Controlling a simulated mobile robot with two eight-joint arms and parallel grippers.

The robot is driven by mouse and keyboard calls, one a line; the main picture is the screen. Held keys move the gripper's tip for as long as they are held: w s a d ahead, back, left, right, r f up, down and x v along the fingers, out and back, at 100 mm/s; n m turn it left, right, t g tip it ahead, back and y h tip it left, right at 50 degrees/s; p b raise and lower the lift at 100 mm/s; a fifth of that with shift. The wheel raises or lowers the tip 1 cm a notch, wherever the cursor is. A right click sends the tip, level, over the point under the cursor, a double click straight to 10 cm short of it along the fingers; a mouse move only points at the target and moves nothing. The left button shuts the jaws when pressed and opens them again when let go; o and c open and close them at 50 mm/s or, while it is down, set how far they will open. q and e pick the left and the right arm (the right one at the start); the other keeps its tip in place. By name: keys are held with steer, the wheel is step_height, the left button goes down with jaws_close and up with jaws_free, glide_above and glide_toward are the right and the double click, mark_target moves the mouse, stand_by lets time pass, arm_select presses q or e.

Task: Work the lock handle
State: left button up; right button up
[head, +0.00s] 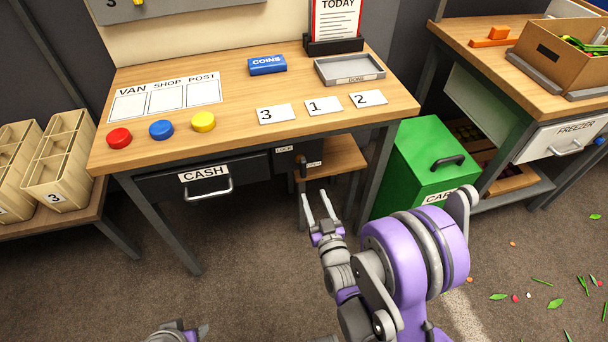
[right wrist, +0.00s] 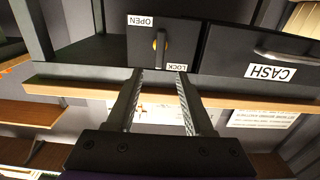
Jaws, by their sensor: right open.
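In the head view the panel (head: 284,162) shows under the table's front edge. My right gripper (head: 316,195) is open and empty in front of the panel. In the right wrist view its fingertips (right wrist: 160,72) point at the handle, apart from each other, with the handle just beyond them. A piece of my left arm shows at the bottom edge.
The cash drawer (head: 205,178) is left of the panel and looks shut. A wooden shelf (head: 333,158) and a table leg stand to its right. A green box (head: 425,160) is farther right. The wooden tabletop (head: 235,110) overhangs the panel, with coloured buttons and number cards on it.

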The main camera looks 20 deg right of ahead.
mark_target(304, 170)
steer(key=w+p, duration=0.1)
steer(key=w, duration=0.1)
steer(key=w+p, duration=0.2)
steer(key=w, duration=0.1)
steer(key=shift+w+r+p, duration=0.25)
steer(key=shift+w+p, duration=0.05)
steer(key=shift+p, duration=0.05)
steer(key=w, duration=0.5)
steer(key=shift+f, duration=0.2)
jaws_close()
